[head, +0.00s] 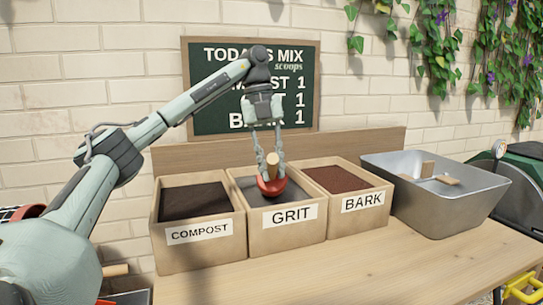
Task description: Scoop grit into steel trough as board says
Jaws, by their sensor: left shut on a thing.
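My left gripper (265,155) is shut on the wooden handle of a red scoop (270,186). It holds the scoop upright, with its red head down at the grit in the grit box (294,239). The scoop's front edge hides what it has in it. My arm covers part of the lettering. My right gripper is not in view.
The compost box (199,254) is left of the grit box and the bark box (357,221) is right of it, close together. The wooden table (400,272) is clear in front. A green machine (521,153) stands beyond the trough.

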